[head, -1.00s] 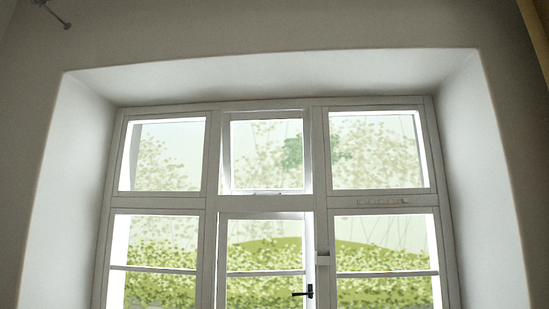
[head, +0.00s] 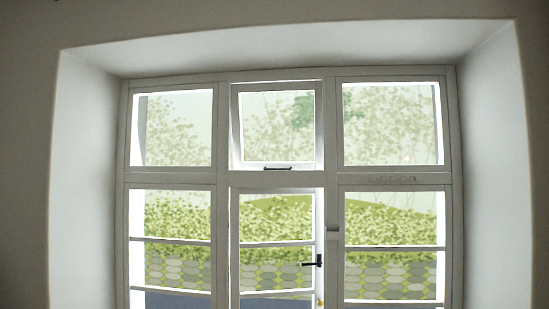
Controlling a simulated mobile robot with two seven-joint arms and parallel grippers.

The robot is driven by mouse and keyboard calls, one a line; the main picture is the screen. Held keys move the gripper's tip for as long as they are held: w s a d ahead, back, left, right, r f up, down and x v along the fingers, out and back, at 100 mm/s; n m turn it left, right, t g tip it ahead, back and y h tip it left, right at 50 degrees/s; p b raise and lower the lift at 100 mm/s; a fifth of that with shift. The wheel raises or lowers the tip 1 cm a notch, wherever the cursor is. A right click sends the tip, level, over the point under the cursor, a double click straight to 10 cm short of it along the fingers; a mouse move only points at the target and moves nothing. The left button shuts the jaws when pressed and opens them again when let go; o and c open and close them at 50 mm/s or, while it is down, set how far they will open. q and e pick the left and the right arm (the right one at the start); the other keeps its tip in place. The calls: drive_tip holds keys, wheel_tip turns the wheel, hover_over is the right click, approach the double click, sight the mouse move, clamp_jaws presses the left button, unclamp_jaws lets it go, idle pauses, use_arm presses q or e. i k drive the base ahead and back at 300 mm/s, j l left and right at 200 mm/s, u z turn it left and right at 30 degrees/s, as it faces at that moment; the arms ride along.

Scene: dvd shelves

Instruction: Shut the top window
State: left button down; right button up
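The top window (head: 277,172) is the small white-framed sash in the upper middle of a large white window in the head view. It looks tilted in its frame, with a bright gap along its right side and a thin one along its top. A dark handle (head: 277,168) sits on its bottom rail. Neither of my grippers shows in the head view.
Below it is a taller middle sash (head: 235,250) with a black lever handle (head: 313,262); a bright strip shows along its right edge. Side panes flank both. The window sits in a deep white recess (head: 290,48).

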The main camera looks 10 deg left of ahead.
sight(316, 85)
drive_tip(key=i+j+z, duration=0.1)
drive_tip(key=z, duration=0.3)
drive_tip(key=i+j+z, duration=0.2)
drive_tip(key=z, duration=0.15)
drive_tip(key=i+j+z, duration=0.25)
drive_tip(key=z, duration=0.15)
